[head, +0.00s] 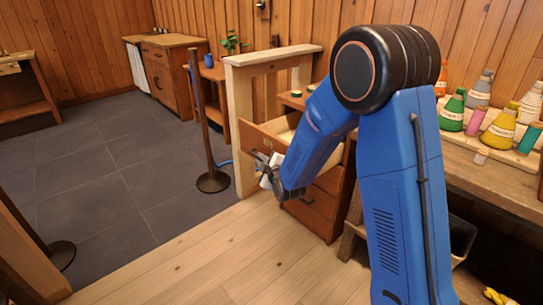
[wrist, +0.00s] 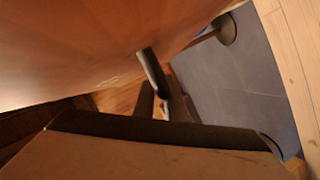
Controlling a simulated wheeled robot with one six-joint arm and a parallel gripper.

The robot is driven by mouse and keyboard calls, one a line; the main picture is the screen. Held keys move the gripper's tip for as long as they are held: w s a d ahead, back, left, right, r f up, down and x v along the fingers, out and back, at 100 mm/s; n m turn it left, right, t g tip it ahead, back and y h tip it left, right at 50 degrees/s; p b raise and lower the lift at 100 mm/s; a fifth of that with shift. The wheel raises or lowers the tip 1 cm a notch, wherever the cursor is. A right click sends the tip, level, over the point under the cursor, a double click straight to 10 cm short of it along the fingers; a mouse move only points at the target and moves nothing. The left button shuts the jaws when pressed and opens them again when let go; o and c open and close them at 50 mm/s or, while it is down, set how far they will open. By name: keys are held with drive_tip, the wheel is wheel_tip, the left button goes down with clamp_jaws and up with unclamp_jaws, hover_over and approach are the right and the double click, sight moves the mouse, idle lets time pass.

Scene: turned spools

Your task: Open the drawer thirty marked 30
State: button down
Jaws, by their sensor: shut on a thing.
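The top drawer (head: 262,138) of the wooden cabinet stands out from its housing, and its pale inside shows behind the front. The drawer front (wrist: 90,40) fills the upper left of the wrist view, with a small pale mark too unclear to read. My gripper (head: 266,168) is at this front, shut on the drawer's dark bar handle (wrist: 153,70). My arm hides part of the drawer and cabinet in the head view.
A lower drawer (head: 312,208) is shut beneath. A pale wooden post frame (head: 243,130) and a dark barrier post (head: 205,130) stand close left. Bottles (head: 503,127) stand on the right bench. The wooden floor (head: 190,255) in front is clear.

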drive_tip(key=shift+s+a, duration=0.65)
drive_tip(key=shift+a, duration=0.25)
drive_tip(key=c, duration=1.8)
unclamp_jaws()
drive_tip(key=shift+f, duration=0.1)
